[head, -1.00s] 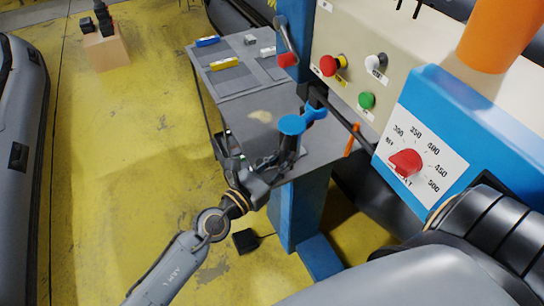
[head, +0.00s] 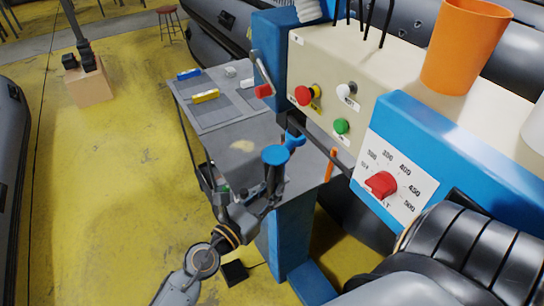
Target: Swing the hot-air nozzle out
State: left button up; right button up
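A dark post topped by a blue knob (head: 275,155) stands in front of the machine, above the grey table's near end. A second blue knob (head: 294,140) sits just right of it. I cannot tell for sure which part is the hot-air nozzle; a dark bar (head: 322,150) runs along the machine behind the knobs. My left gripper (head: 250,200) is at the post, just below the blue knob. Its fingers overlap the dark post, so I cannot tell whether they are closed on it.
The machine's panel has a red button (head: 305,95), a green button (head: 341,126) and a red temperature dial (head: 381,185). A red-handled lever (head: 263,90) and an orange handle (head: 331,165) stick out. An orange cup (head: 465,45) stands on top. Yellow floor (head: 110,180) is clear at left.

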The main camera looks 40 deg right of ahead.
pick_arm(q)
jog(key=o, duration=0.3)
jog(key=shift+s+a+f, duration=0.15)
jog(key=shift+s+f, duration=0.05)
jog(key=shift+f, duration=0.15)
jog(key=shift+o, duration=0.6)
jog(key=shift+s+a+r, duration=0.1)
jog(key=shift+a+r, duration=0.1)
jog(key=shift+r, duration=0.1)
jog(key=shift+d, duration=0.1)
jog(key=v, duration=1.2)
